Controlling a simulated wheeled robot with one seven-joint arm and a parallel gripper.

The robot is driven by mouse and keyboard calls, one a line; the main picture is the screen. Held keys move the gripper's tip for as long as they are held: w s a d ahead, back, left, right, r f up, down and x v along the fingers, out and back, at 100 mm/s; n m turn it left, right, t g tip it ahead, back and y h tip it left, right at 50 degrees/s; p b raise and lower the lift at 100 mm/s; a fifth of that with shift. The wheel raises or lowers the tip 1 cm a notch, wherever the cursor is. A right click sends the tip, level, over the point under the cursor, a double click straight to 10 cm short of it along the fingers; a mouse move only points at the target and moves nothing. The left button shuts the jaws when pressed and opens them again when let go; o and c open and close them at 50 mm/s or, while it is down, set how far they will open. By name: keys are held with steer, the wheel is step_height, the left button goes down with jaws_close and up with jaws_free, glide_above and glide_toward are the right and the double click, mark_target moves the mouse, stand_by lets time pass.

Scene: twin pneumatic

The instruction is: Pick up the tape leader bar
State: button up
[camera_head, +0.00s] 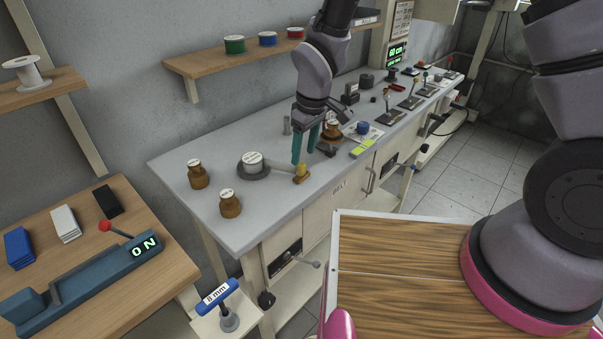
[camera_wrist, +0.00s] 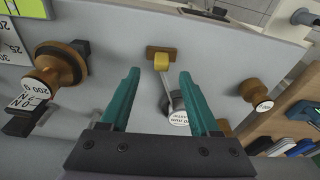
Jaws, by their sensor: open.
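The small brown bar with a yellow block on it, which looks like the tape leader bar (camera_head: 302,179), lies on the grey bench near its front edge. It also shows in the wrist view (camera_wrist: 161,54), ahead of my fingertips and roughly centred between them. A pale strip (camera_head: 283,167) runs from it to a white-topped reel on a dark round base (camera_head: 254,172). My gripper (camera_head: 304,158) is open and empty, its teal fingers pointing down close to the bar. In the wrist view the gripper (camera_wrist: 160,74) has a clear gap between the fingers. The exact height above the bench is hard to tell.
Two brown knobbed weights (camera_head: 198,174) and (camera_head: 230,204) stand left of the reel. A brown spool-like device (camera_head: 331,131) stands close right of my gripper. Levers (camera_head: 388,113) line the bench farther right. A shelf with coloured spools (camera_head: 235,45) hangs behind.

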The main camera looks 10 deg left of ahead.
mark_target(302, 164)
steer(key=f, duration=0.5)
steer(key=shift+a+f, duration=0.15)
steer(key=shift+a, duration=0.15)
jaws_close()
